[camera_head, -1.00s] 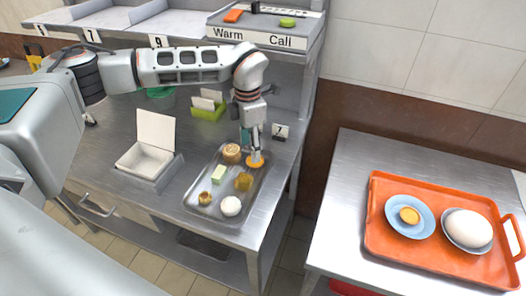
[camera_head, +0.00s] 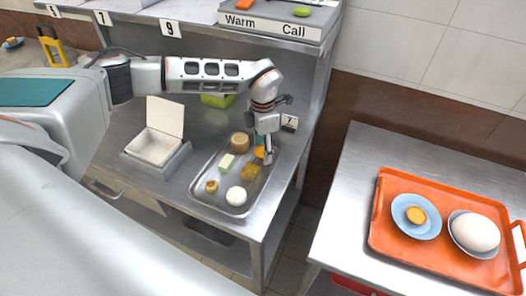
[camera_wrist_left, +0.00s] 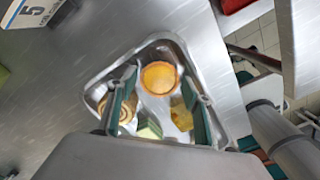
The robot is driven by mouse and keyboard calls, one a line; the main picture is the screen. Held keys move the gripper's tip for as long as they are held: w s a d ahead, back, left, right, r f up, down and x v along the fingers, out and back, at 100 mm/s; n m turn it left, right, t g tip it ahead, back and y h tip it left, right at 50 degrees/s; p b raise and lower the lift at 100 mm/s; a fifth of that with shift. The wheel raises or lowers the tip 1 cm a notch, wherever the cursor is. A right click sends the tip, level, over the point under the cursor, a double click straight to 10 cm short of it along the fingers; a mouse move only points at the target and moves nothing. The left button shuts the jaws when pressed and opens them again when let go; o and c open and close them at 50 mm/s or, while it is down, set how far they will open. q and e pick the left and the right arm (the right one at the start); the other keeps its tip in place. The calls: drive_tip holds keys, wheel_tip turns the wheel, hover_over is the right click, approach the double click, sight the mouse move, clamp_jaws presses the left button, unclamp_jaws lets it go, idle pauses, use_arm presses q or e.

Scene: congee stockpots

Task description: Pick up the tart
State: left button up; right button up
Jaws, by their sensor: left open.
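The tart (camera_head: 259,152) is a small round orange-yellow pastry at the far right corner of the metal tray (camera_head: 207,206). In the left wrist view the tart (camera_wrist_left: 159,78) lies near the front of the opening between the fingers, with space on both sides. My left gripper (camera_head: 268,158) points down over that corner and hides part of the tart in the head view. It is open and holds nothing; its two fingers (camera_wrist_left: 159,90) stand apart in the wrist view. My right gripper does not show.
The tray also holds a brown round pastry (camera_head: 240,140), a pale green block (camera_head: 226,162), a golden piece (camera_head: 250,172), a small pastry (camera_head: 211,186) and a white bun (camera_head: 236,196). An open white box (camera_head: 155,146) stands left. An orange tray (camera_head: 385,252) lies on the right table.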

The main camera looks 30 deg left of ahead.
use_arm(q)
drive_tip(key=c, duration=0.8)
drive_tip(key=shift+c, duration=0.2)
